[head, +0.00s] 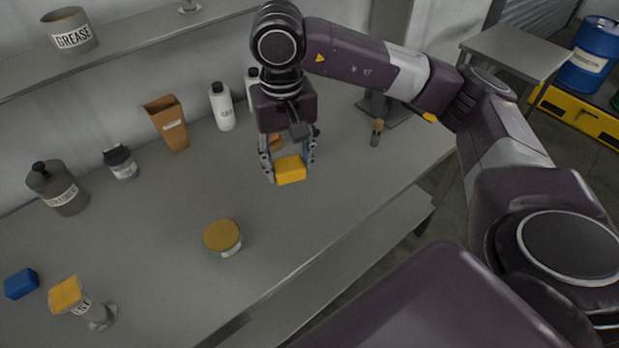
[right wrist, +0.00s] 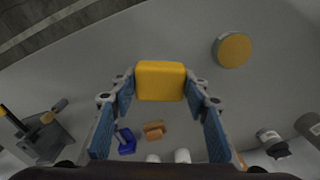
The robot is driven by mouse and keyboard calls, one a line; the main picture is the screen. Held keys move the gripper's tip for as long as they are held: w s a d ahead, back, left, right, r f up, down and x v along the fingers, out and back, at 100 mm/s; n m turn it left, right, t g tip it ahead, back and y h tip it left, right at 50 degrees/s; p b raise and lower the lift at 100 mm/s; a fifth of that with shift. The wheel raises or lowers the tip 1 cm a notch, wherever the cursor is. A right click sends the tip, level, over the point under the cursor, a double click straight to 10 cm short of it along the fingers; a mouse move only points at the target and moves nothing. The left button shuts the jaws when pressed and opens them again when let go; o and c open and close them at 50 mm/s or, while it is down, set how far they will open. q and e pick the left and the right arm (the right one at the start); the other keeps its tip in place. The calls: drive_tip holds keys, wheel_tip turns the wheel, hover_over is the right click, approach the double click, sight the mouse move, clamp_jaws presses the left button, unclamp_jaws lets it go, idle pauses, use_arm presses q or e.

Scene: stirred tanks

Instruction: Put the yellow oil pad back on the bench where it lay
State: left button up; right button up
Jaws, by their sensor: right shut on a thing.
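The yellow oil pad (head: 291,170) is a small yellow block held between the fingertips of my right gripper (head: 288,172) over the back-middle part of the grey bench (head: 165,240). In the right wrist view the pad (right wrist: 160,82) sits between the two blue-padded fingers (right wrist: 160,95), which grip it by its sides. The gripper points down, and the pad looks clear of the bench, though the exact gap is hard to judge. My left gripper is not in view.
A yellow-lidded tin (head: 222,237) stands left of the pad. Bottles (head: 222,106) and a brown holder (head: 168,124) line the back. A brush (head: 377,132) stands right. The bench's front right is clear.

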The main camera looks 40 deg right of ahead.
drive_tip(key=w+d+r+m, duration=0.3)
drive_tip(key=w+d, duration=0.1)
drive_tip(key=m+p, duration=0.1)
drive_tip(key=m, duration=0.1)
hover_over(305, 188)
wheel_tip(305, 188, down, 14)
drive_tip(key=shift+s+f, duration=0.1)
drive_tip(key=shift+f, duration=0.65)
wheel_tip(305, 188, down, 3)
drive_tip(key=shift+f+p, duration=0.1)
drive_tip(key=shift+p, duration=0.4)
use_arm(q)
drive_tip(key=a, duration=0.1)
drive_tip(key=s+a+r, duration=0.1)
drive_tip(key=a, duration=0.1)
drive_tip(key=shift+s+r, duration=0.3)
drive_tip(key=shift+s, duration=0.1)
